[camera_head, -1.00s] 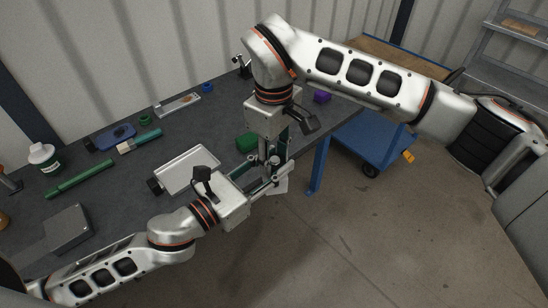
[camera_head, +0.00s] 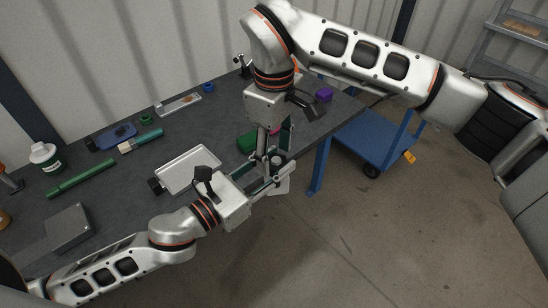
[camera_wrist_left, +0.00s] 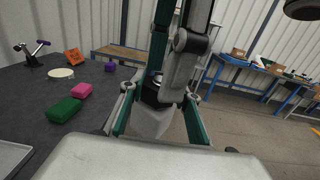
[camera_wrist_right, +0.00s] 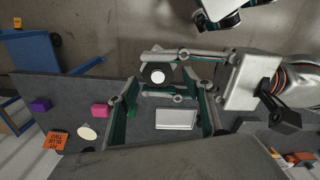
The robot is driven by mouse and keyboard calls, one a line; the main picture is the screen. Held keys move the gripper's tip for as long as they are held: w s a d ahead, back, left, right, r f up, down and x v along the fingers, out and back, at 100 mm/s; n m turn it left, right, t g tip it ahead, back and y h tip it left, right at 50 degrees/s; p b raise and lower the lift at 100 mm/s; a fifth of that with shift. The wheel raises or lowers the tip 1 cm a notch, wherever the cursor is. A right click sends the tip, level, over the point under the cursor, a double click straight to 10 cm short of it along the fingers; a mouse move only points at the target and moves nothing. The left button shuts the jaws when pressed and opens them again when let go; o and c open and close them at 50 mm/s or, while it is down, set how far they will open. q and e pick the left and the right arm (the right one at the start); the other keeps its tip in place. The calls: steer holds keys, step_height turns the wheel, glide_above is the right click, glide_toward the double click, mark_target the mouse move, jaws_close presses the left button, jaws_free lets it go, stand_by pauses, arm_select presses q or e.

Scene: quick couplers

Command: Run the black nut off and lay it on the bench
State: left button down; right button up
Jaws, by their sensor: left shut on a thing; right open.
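My left gripper (camera_wrist_left: 158,98) is shut on a pale coupler body (camera_wrist_left: 150,121), held in the air off the bench's near edge. The body also shows in the head view (camera_head: 281,186). The black nut (camera_wrist_left: 155,88) is on top of the body. In the right wrist view the nut (camera_wrist_right: 156,73) appears as a dark ring around a light round end, between the left gripper's fingers. My right gripper (camera_head: 272,156) points down over the nut, open, its fingers on either side of it. Its fingers partly hide the nut in the left wrist view; I cannot tell whether they touch it.
The dark bench (camera_head: 110,190) holds a grey tray (camera_head: 190,168), a green block (camera_head: 246,142), a pink block (camera_wrist_left: 82,90), a purple block (camera_head: 323,94) and a white disc (camera_wrist_left: 61,73). Bare bench lies around the blocks. A blue cart (camera_head: 372,138) stands beyond the bench's right end.

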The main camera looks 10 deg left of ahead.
step_height(320, 180, up, 2)
steer(key=shift+r, duration=0.15)
steer(key=shift+c, duration=0.4)
steer(key=r+m, duration=0.2)
steer(key=m, duration=0.1)
steer(key=shift+d+r, duration=0.2)
steer(key=shift+r, duration=0.15)
glide_above(284, 189)
steer(key=w+a, duration=0.2)
steer(key=shift+a+f, duration=0.1)
steer(key=shift+f, duration=3.75)
steer(key=c, duration=1.2)
steer(key=shift+o, duration=0.4)
steer(key=n, duration=0.3)
